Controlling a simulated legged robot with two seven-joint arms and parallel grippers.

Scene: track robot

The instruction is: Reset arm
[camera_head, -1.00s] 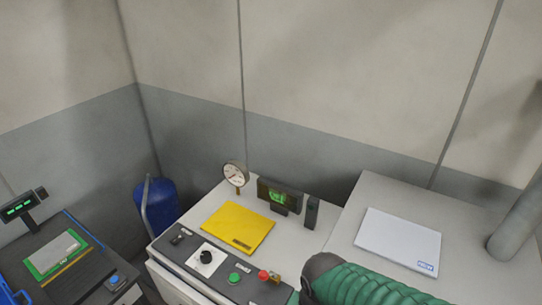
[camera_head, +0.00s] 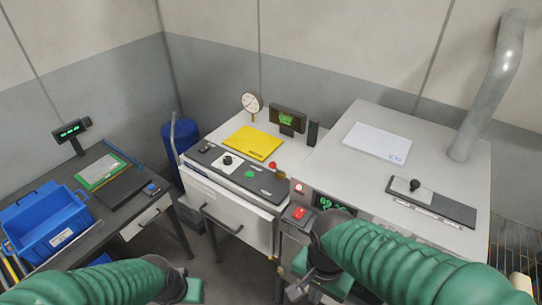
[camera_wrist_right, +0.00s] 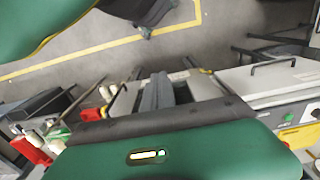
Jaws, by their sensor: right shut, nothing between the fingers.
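My right arm, in a green ribbed sleeve, reaches in from the lower right in the head view. Its gripper (camera_head: 300,287) hangs low in front of the white machine, shut and empty. In the right wrist view the grey fingers (camera_wrist_right: 158,92) point away over the floor, with nothing between them. My left arm comes in from the lower left, also in a green sleeve. Its wrist end (camera_head: 188,288) shows at the bottom edge, but its fingers are not clear.
A white machine (camera_head: 345,170) with a red switch (camera_head: 298,213) stands close to my right arm. A control panel (camera_head: 240,173) and yellow folder (camera_head: 253,142) are at centre. A blue crate (camera_head: 45,225) sits on the dark left table (camera_head: 120,215). Floor shows between the tables.

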